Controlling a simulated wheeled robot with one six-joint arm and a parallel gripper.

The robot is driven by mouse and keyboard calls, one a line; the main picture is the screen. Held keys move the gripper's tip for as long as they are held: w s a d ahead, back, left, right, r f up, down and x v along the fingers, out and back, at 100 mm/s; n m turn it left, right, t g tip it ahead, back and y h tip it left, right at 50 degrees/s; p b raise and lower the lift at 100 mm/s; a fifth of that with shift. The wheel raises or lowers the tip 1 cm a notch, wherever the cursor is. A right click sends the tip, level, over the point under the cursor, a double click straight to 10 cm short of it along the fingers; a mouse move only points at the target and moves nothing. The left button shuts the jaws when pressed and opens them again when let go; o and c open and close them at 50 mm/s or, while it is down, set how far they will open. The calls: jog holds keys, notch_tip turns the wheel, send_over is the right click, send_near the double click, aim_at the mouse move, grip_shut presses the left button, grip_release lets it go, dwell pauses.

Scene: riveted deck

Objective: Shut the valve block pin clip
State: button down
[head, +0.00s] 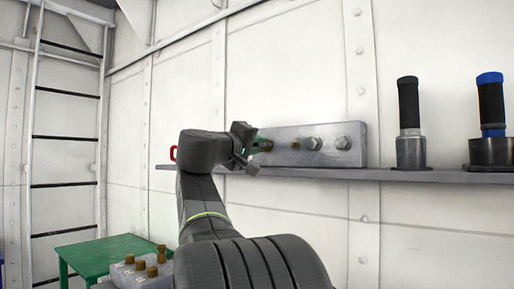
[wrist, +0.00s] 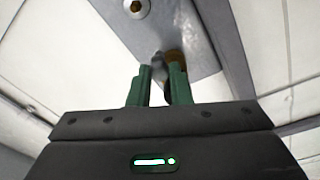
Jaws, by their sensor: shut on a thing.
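The grey valve block (head: 330,130) stands on the shelf against the wall, with hex bolt heads and brass fittings on its front face. My gripper (head: 256,146) is at the block's left end.
A red ring-shaped thing (head: 173,153) shows left of my wrist. Two black-handled tools (head: 409,105) (head: 491,105) stand in holders on the shelf (head: 390,175) at right. A ladder (head: 65,138) is far left.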

jog(key=c, duration=1.3)
grip_release()
jog(key=shift+c, duration=0.2)
jog(key=shift+s+a, duration=0.1)
jog(key=v, duration=1.3)
jog(key=shift+s, duration=0.25)
jog(key=shift+w, duration=0.15)
jog(key=x, duration=1.3)
jog(key=shift+w, duration=0.25)
jog(key=shift+s, duration=0.1)
